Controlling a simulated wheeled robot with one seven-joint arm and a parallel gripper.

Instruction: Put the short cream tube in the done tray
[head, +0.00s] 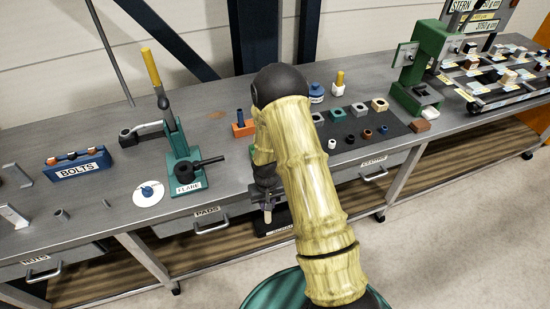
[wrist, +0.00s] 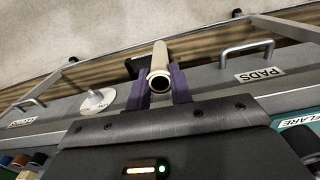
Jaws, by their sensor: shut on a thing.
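My gripper (head: 266,192) is over the front edge of the bench, partly behind my own arm in the head view. In the wrist view my gripper's purple fingers (wrist: 161,88) are shut on a cream tube (wrist: 160,60). The tube's open round end faces the camera. In the head view a small part of the cream tube (head: 267,215) shows below the fingers. A dark, tray-like thing (head: 283,227) with a white label lies low behind the gripper. I cannot read its label or tell whether it is the done tray.
A green flaring tool (head: 186,160) stands left, beside a white disc (head: 148,192) and the blue bolts holder (head: 78,164). A dark mat (head: 350,141) with several small rings and blocks lies right. A green press (head: 428,65) stands further right. Drawer handles (head: 211,228) jut from the front.

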